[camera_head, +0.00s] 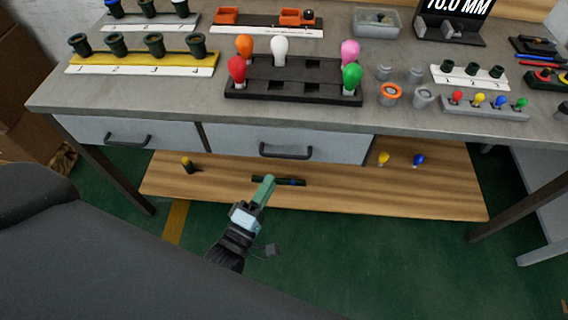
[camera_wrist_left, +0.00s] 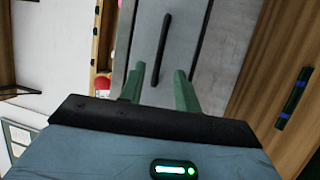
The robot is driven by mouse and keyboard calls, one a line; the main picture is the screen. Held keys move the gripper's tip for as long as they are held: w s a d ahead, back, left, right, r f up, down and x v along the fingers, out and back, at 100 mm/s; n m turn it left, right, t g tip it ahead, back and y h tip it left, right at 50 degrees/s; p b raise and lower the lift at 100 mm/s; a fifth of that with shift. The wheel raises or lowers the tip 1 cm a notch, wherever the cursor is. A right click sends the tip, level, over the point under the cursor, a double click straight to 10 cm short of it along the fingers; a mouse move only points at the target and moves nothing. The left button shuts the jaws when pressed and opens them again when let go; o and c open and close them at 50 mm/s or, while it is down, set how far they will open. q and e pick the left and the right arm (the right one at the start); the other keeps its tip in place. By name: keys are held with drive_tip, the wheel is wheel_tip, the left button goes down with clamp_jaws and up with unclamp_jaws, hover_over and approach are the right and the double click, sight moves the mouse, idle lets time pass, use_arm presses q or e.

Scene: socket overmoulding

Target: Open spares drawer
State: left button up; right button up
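Two grey drawers hang under the workbench, a left one (camera_head: 113,133) and a middle one (camera_head: 330,147). I see no label telling which is for spares, and both look shut. The middle drawer has a dark bar handle (camera_head: 286,152). My left gripper (camera_head: 266,182) is below and in front of that handle, apart from it. In the left wrist view its two green fingers (camera_wrist_left: 158,85) are spread with nothing between the tips. A dark handle (camera_wrist_left: 165,50) on a grey drawer front (camera_wrist_left: 195,45) shows ahead of them. My right gripper is not in view.
The grey bench top (camera_head: 185,95) carries a black rack (camera_head: 300,97) with coloured bulbs and several sockets. A wooden lower shelf (camera_head: 330,190) holds a dark bar, a yellow bulb (camera_head: 383,158) and a blue bulb (camera_head: 418,160). The green floor in front is clear.

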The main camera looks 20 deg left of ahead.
use_arm(q)
drive_tip(key=a+x, duration=0.1)
drive_tip(key=x, duration=0.6)
drive_tip(key=shift+w+d, duration=0.45)
drive_tip(key=shift+d, duration=0.1)
clamp_jaws()
